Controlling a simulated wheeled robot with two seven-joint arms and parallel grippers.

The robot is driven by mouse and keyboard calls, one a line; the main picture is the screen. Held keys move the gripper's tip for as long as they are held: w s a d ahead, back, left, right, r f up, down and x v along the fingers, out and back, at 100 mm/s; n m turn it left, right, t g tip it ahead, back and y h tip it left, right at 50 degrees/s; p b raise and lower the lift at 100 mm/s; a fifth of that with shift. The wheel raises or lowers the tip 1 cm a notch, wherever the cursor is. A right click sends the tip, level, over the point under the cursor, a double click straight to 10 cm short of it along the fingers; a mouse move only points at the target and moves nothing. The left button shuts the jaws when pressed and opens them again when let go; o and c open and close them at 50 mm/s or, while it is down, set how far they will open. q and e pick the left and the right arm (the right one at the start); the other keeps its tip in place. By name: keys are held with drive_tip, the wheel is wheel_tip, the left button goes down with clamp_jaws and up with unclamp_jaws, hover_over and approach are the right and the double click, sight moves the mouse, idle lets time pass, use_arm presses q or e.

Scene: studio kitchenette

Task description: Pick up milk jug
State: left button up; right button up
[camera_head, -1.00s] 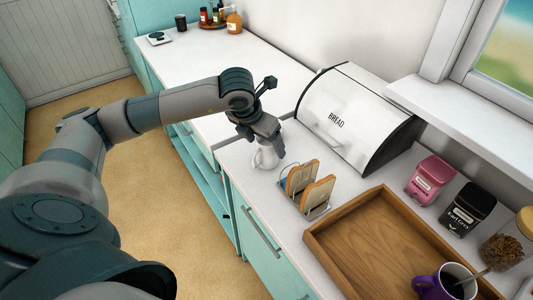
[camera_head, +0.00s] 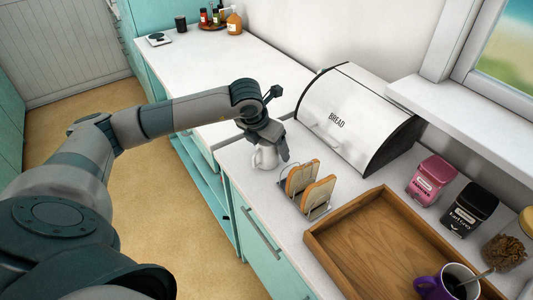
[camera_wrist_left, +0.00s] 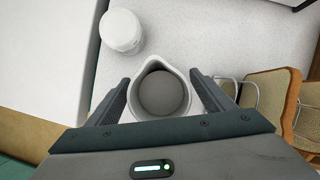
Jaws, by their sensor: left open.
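The white milk jug (camera_head: 265,157) stands on the counter just left of the toast rack. In the left wrist view the jug (camera_wrist_left: 160,70) shows from above, with its grey inside and spout pointing up the picture. My left gripper (camera_head: 270,150) is over the jug, pointing down. In the wrist view the fingers of my left gripper (camera_wrist_left: 160,92) are open, one on each side of the jug, with gaps between them and its wall. The jug's top is partly hidden by the gripper in the head view. My right gripper is out of view.
The toast rack with bread slices (camera_head: 308,187) stands close to the right of the jug. The bread bin (camera_head: 350,118) is behind. A wooden tray (camera_head: 335,250) lies at the right front. A white lidded item (camera_wrist_left: 121,31) stands near the jug in the wrist view.

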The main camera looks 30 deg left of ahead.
use_arm(q)
drive_tip(key=c, duration=1.4)
drive_tip(key=shift+r, duration=0.2)
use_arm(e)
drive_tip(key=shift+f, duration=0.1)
use_arm(q)
drive_tip(key=shift+r+b, duration=0.4)
drive_tip(key=shift+r, duration=0.25)
wheel_tip(320, 180, up, 8)
drive_tip(key=b, duration=0.2)
drive_tip(key=shift+r, duration=0.2)
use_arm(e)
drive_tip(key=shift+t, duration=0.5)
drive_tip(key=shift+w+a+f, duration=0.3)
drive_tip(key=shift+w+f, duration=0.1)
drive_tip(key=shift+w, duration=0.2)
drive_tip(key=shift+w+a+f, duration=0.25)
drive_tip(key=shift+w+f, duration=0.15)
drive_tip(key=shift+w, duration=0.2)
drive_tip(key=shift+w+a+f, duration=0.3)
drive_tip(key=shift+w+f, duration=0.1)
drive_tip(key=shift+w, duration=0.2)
